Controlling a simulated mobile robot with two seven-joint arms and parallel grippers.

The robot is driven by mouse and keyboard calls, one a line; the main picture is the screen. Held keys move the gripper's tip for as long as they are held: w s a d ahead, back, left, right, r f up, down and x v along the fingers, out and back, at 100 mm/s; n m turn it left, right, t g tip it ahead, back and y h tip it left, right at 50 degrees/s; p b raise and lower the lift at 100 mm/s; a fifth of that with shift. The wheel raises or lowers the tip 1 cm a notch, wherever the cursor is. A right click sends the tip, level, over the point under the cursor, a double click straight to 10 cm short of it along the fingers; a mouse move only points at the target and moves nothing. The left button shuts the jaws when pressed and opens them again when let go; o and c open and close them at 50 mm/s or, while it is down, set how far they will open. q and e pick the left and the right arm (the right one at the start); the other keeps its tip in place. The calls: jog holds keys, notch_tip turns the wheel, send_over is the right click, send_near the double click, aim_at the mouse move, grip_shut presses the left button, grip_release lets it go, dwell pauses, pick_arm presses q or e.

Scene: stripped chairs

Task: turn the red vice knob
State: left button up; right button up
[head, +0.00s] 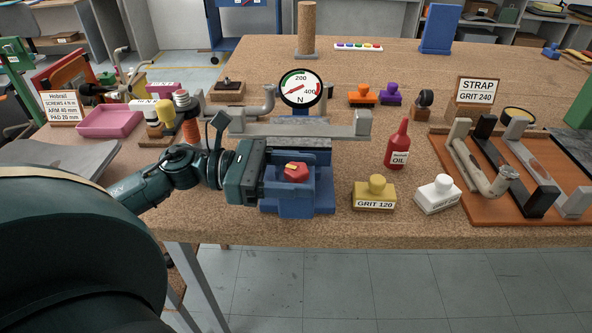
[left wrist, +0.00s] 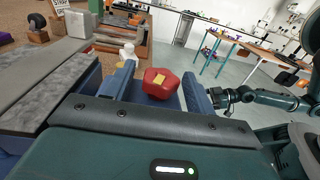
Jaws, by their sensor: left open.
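The red vice knob (head: 296,171), with a yellow mark on its face, sits at the front of the blue vice (head: 297,207) by the table's front edge. My left gripper (head: 283,176) has come in from the left and is open around the knob. In the left wrist view, the knob (left wrist: 161,83) lies between the two blue-grey fingers (left wrist: 159,92), with a gap showing at the right-hand finger. I cannot tell whether the left-hand finger touches it. Part of my right arm (left wrist: 262,98) shows there; its jaws cannot be made out.
A yellow grit block (head: 374,194), a white block (head: 437,194) and a red oil bottle (head: 398,146) stand right of the vice. A round force gauge (head: 301,88) stands behind it. An orange board (head: 457,178) with clamp bars lies at right. The floor in front is clear.

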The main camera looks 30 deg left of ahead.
pick_arm(q)
jog(key=c, duration=1)
